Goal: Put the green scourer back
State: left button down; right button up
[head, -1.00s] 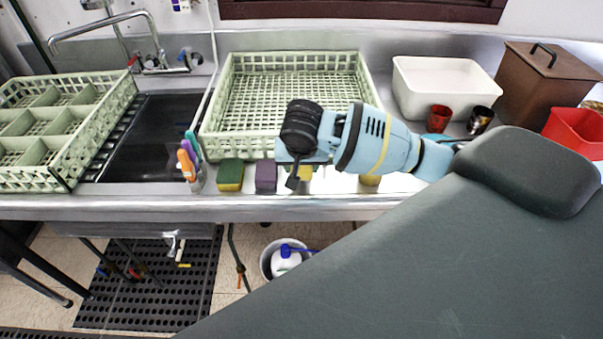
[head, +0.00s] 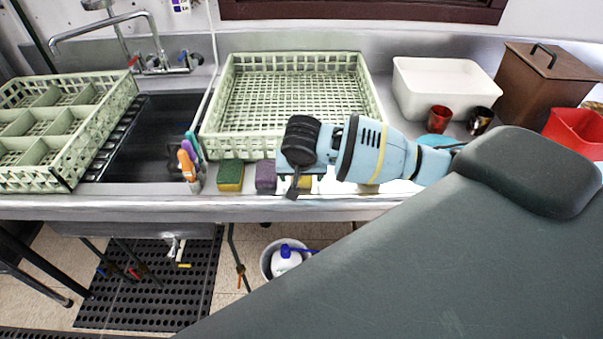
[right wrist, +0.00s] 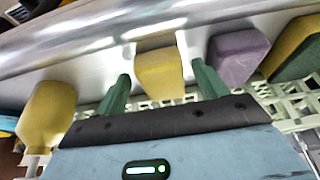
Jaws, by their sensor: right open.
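A green-topped scourer with a yellow side (head: 230,176) sits on the steel counter's front edge, left of a purple sponge (head: 265,177). Both also show in the right wrist view, the green and yellow one (right wrist: 292,48) at far right and the purple one (right wrist: 236,56) beside it. My right gripper (head: 303,180) is open over a yellow sponge block (head: 305,184), which it partly hides. In the right wrist view the green fingers of my right gripper (right wrist: 163,88) stand apart, with the yellow block (right wrist: 160,74) between them in the picture; I cannot tell if they touch it. My left gripper is out of view.
A pale green rack (head: 290,95) stands behind the sponges. Brushes with colored handles (head: 188,162) stand left, by the sink (head: 140,145). A white tub (head: 440,85), red cup (head: 439,118) and dark cup (head: 480,120) are at right. A yellow bottle-like object (right wrist: 48,115) is near the gripper.

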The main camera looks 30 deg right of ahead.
jog(key=v, duration=1.2)
